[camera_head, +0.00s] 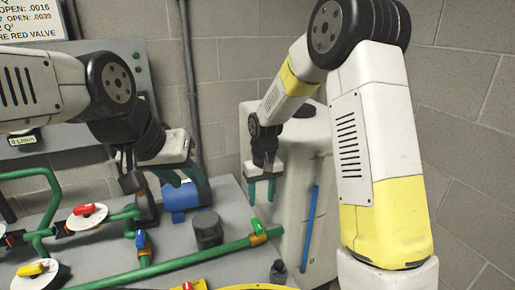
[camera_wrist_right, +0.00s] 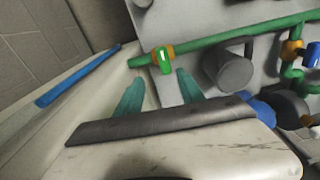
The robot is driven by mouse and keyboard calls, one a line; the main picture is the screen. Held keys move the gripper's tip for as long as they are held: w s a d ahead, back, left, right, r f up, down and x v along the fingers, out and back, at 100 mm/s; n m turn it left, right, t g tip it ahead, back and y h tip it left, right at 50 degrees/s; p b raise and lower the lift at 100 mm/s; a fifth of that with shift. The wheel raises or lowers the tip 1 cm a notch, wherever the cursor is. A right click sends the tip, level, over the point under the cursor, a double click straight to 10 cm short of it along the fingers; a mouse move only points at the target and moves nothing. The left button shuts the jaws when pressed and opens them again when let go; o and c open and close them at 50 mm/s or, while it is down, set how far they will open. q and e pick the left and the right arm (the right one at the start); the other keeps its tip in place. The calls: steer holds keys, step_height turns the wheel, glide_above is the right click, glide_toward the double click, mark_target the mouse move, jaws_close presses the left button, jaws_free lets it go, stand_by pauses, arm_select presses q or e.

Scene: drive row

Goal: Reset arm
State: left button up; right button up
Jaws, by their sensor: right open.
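My right gripper (camera_head: 262,190) hangs with its teal fingers apart and nothing between them, in front of a white cabinet. In the right wrist view its two fingers (camera_wrist_right: 160,93) also stand apart and empty. My left gripper (camera_head: 180,178) is at the left, its teal fingers apart, in front of a blue motor-like cylinder (camera_head: 181,199). Nothing shows between its fingers, though the arm's wrist hides part of it. Both arms are raised above the pipe bench (camera_head: 225,218), and neither gripper is seen touching anything.
Green pipes (camera_head: 190,261) cross the bench, with a green-handled valve (camera_head: 256,226), a blue-handled valve (camera_head: 141,240), and red (camera_head: 87,210) and yellow (camera_head: 31,269) handles. A dark cylinder (camera_head: 208,230) stands between. The white cabinet (camera_head: 312,220) bears a blue bar (camera_head: 310,228). A block wall (camera_head: 465,120) is behind.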

steer(key=s+d+r+m+t, duration=0.1)
steer(key=s+d+r, duration=0.2)
steer(key=r, duration=0.2)
steer(key=s+d+r+t+y, duration=0.1)
steer(key=s+d+r, duration=0.15)
steer(key=r, duration=0.35)
steer(key=s+d+r+m+t, duration=0.1)
steer(key=s+d+r, duration=0.2)
steer(key=r, duration=0.2)
steer(key=s+d+r+t, duration=0.1)
steer(key=s+d+r, duration=0.1)
steer(key=s, duration=0.4)
steer(key=s+d+r+m+t, duration=0.1)
steer(key=s+d+r, duration=0.1)
steer(key=s, duration=0.4)
steer(key=shift+s+d+r+t+y, duration=0.3)
steer(key=shift+r+t+y, duration=0.1)
steer(key=shift+r, duration=0.25)
